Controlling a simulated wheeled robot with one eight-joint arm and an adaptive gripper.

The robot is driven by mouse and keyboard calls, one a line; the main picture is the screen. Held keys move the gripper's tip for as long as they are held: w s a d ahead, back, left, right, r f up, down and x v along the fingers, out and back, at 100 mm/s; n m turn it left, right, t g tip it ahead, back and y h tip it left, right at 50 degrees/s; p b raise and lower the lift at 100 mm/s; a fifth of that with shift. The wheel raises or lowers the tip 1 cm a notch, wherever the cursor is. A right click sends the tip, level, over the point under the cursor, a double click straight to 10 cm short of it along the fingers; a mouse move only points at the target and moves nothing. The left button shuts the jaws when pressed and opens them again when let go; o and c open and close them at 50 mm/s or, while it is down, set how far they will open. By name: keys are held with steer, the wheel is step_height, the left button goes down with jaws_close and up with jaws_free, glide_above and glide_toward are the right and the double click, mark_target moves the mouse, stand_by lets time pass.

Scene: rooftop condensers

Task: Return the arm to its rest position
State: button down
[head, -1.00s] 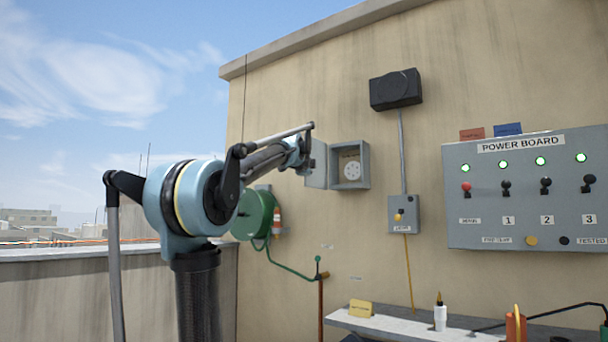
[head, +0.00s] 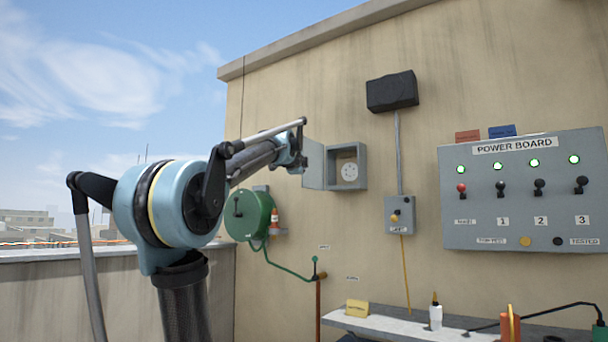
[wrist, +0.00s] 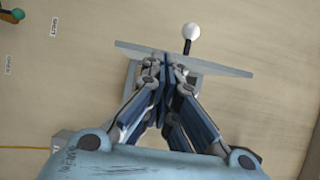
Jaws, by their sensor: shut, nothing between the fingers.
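My arm rises at the left of the head view, its blue shoulder joint large in front of the parapet. Its forearm points right and away toward an open grey wall box (head: 347,167) with a pale round dial inside. My gripper is at the far end of the arm, and its fingers cannot be made out in the head view. In the wrist view my gripper (wrist: 166,62) has its fingers together, with nothing seen between them. Behind the fingertips are a grey plate (wrist: 225,67) and a white ball (wrist: 191,32) on a dark stem, close to the wall.
A green hose reel (head: 250,215) hangs below the forearm. A power board (head: 525,190) with several lit green lamps is at right, a small switch box (head: 399,215) left of it. A shelf (head: 400,326) holds a white bottle (head: 436,315). Open sky lies left above the parapet.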

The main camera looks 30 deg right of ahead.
steer(key=w+a+f+n+t+y, duration=0.1)
steer(key=w+a+f+n+y, duration=0.15)
steer(key=a+f, duration=0.4)
steer(key=w+a+f+n+y, duration=0.1)
steer(key=a+f+n+y, duration=0.25)
steer(key=a, duration=0.55)
steer(key=w+a+f+n+t+y, duration=0.1)
steer(key=w+a+f+n+y, duration=0.1)
steer(key=a+f+n, duration=0.35)
steer(key=s+a+f+n+g+y, duration=0.2)
steer(key=s+a+f+n+y, duration=0.1)
steer(key=a+f, duration=0.6)
steer(key=s+a+f+n+g+y, duration=0.2)
steer(key=a+f+n+y, duration=0.1)
steer(key=a+f, duration=0.55)
steer(key=s+a+f+n+g, duration=0.35)
steer(key=s+f, duration=0.25)
steer(key=f, duration=0.5)
steer(key=s+a+f+n+g, duration=0.2)
steer(key=s+a+f, duration=0.2)
steer(key=s+f, duration=0.5)
steer(key=s+d+f+n+g+h, duration=0.1)
steer(key=s+f+g, duration=0.1)
steer(key=s+f, duration=0.4)
steer(key=s+d+f+n+g+h, duration=0.1)
steer(key=s+f, duration=0.5)
steer(key=f, duration=0.7)
steer(key=shift+s+d+n+g, duration=0.15)
steer(key=shift+s+n+g, duration=0.25)
steer(key=shift+n+g, duration=0.2)
